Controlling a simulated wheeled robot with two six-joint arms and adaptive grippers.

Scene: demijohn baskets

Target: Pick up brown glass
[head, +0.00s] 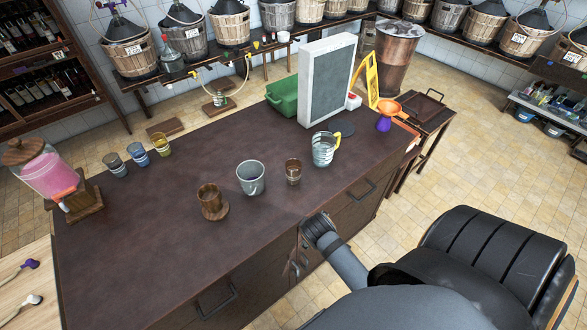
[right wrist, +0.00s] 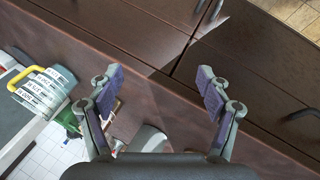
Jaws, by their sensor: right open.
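A small brown glass (head: 293,171) stands upright on the dark brown counter (head: 150,238), between a grey metal bucket (head: 251,178) and a clear measuring jug (head: 323,150) with a yellow handle. A second brown, wood-toned cup (head: 210,200) stands on a round wooden coaster to the left of the bucket. My right gripper (head: 298,262) is at the counter's front edge, in front of the drawers, apart from both. In the right wrist view its jaws (right wrist: 156,84) are open and empty. The jug (right wrist: 42,90) shows at the left there; the brown glass is not clear. My left gripper is out of view.
A pink drink dispenser (head: 50,172) and several coloured cups (head: 138,154) stand at the counter's left. A grey panel (head: 327,80), a green crate (head: 283,97), an orange funnel (head: 388,108) and a purple item (head: 384,124) are at the far right. The counter's front left is clear.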

